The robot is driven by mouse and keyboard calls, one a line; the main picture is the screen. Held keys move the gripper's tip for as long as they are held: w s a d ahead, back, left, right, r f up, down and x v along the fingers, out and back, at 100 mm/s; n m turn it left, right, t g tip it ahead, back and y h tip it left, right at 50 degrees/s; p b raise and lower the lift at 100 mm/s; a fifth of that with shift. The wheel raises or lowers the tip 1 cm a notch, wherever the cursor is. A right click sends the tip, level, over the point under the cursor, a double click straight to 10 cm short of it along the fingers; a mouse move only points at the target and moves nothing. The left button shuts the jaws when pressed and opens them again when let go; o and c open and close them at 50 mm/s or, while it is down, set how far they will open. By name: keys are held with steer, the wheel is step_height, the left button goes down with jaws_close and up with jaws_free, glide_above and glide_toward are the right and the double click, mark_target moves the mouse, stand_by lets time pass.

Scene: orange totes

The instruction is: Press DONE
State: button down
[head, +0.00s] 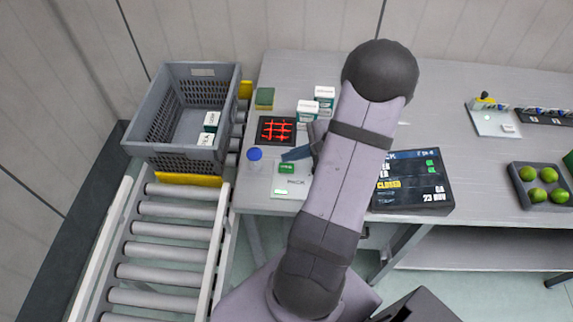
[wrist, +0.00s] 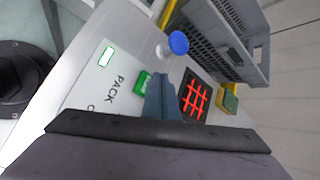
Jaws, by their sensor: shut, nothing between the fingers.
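A small green button block (head: 287,168) sits on a pale panel (head: 290,188) marked PACK, near the table's front left. Its lettering is too small to read. In the wrist view the green block (wrist: 143,79) stands just left of my fingertips, partly hidden behind them. My gripper (head: 284,157) has its blue-grey fingers shut and empty, just above and behind the block in the head view. The closed fingers (wrist: 160,78) also show in the wrist view. I cannot tell whether they touch the block.
A blue-capped bottle (head: 255,155) stands left of my gripper. A black pad with a red grid (head: 277,130) lies behind it. White-green boxes (head: 307,110) stand farther back. A dark screen (head: 412,180) is right of my arm. A grey tote (head: 160,100) sits on the roller conveyor (head: 170,230).

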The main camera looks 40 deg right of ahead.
mark_target(291, 168)
steer(key=shift+r+p, duration=1.25)
steer(key=shift+r, duration=0.8)
steer(key=shift+f, duration=0.1)
